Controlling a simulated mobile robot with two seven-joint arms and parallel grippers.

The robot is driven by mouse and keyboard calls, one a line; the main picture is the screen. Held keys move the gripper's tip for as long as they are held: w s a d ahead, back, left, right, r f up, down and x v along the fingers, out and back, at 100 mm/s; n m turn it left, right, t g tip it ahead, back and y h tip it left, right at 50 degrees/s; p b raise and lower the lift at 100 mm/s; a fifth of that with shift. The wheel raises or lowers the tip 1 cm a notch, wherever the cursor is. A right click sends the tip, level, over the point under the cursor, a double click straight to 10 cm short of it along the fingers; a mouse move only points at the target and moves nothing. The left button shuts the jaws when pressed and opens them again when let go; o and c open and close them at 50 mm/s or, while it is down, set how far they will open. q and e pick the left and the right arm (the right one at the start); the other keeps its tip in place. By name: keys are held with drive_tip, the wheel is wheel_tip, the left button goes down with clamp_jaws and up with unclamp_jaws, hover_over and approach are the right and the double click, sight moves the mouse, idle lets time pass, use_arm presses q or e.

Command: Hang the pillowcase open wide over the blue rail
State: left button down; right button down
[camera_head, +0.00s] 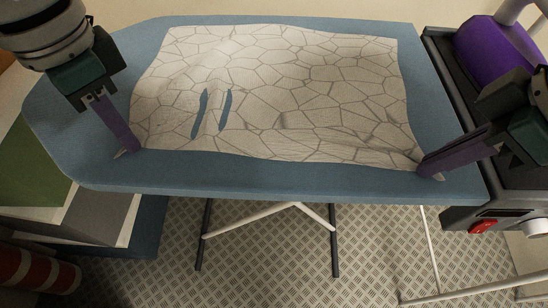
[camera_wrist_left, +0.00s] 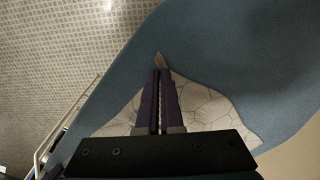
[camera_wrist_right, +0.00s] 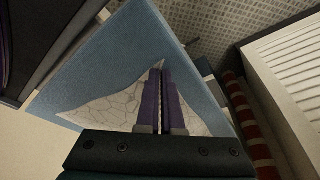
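The pillowcase (camera_head: 300,80) is off-white with a grey cracked-stone pattern. It lies spread almost flat on a blue ironing board (camera_head: 60,100), with small ripples and two narrow slits showing blue near its left-front part. My left gripper (camera_head: 130,147) is shut on its front left corner; a small tip of cloth pokes past the fingers, also in the left wrist view (camera_wrist_left: 160,62). My right gripper (camera_head: 428,171) is shut on its front right corner, with a tip showing past the fingers in the right wrist view (camera_wrist_right: 157,65). I cannot make out a separate blue rail.
A dark machine with a purple roll (camera_head: 490,50) and a red switch (camera_head: 482,226) stands close at the right. Pale and grey blocks (camera_head: 95,215) and a red-white striped cylinder (camera_head: 35,268) are at lower left. Patterned floor (camera_head: 270,270) lies open in front.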

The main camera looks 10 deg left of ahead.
use_arm(q)
drive_tip(key=shift+a, duration=0.1)
idle(0.6)
